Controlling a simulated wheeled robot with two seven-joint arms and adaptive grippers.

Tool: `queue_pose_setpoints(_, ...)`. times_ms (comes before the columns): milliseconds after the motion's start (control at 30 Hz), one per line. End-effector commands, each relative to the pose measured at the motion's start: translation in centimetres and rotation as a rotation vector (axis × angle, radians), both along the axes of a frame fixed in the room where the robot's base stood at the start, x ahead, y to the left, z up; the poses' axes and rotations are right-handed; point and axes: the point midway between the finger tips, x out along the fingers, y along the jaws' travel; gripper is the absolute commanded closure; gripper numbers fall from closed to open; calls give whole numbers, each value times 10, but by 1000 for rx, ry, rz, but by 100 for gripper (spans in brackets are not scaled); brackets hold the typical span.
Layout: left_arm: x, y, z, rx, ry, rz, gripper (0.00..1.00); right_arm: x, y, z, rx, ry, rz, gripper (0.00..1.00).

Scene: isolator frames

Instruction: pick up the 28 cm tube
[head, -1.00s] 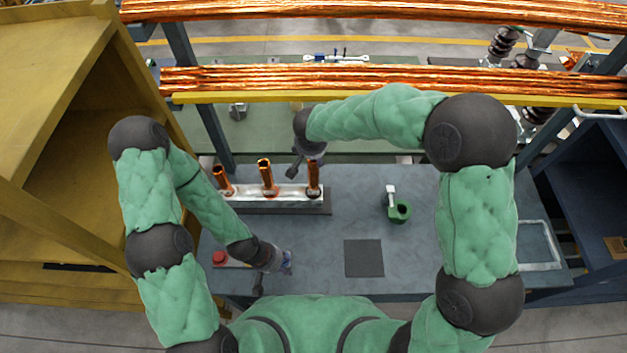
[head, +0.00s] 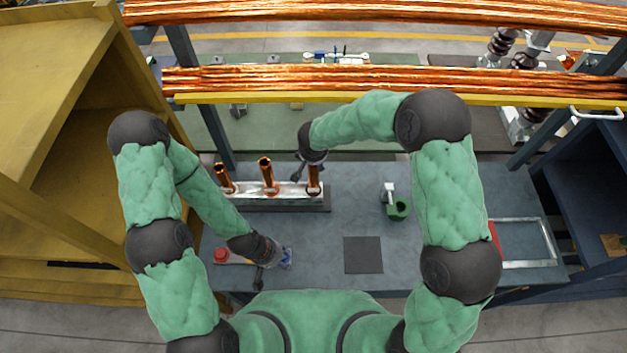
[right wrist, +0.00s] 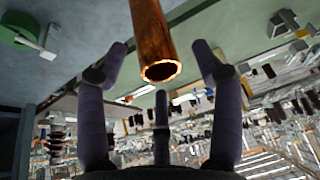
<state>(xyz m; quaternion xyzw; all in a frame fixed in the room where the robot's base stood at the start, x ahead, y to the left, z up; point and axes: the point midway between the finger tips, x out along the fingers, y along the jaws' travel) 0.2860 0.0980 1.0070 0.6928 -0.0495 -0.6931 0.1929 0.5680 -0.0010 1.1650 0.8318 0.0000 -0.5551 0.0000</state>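Three copper tubes stand upright in a pale metal rack: a left one (head: 223,177), a middle one (head: 267,174) and a right one (head: 313,184). I cannot tell their lengths. My right gripper (head: 310,166) is at the top of the right tube, hiding its upper end. In the right wrist view, a copper tube (right wrist: 152,38) has its open end between the spread fingers of my right gripper (right wrist: 160,48), with gaps on both sides. My left gripper (head: 284,258) is low over the table's front left; its fingers are too small to read.
The rack (head: 290,203) stands on the grey table. A green holder (head: 398,210) is to its right, and a dark square mat (head: 363,255) lies in front. A red button (head: 221,255) is near my left gripper. Copper bars (head: 400,77) run behind and above the table.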

Motion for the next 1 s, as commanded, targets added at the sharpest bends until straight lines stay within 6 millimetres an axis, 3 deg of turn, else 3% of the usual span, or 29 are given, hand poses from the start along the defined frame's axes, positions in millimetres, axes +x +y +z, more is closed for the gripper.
queue_pose_setpoints(33,0,0,0,0,0,0,60,0,0,0,0,0,0,45)
queue_pose_setpoints(233,0,0,0,0,0,0,60,0,0,0,0,1,0,100)
queue_pose_setpoints(633,0,0,3,0,0,0,60,3,0,8,4,-6,-2,100)
queue_pose_setpoints(1000,0,0,25,0,0,0,60,9,-7,54,6,-9,-5,100)
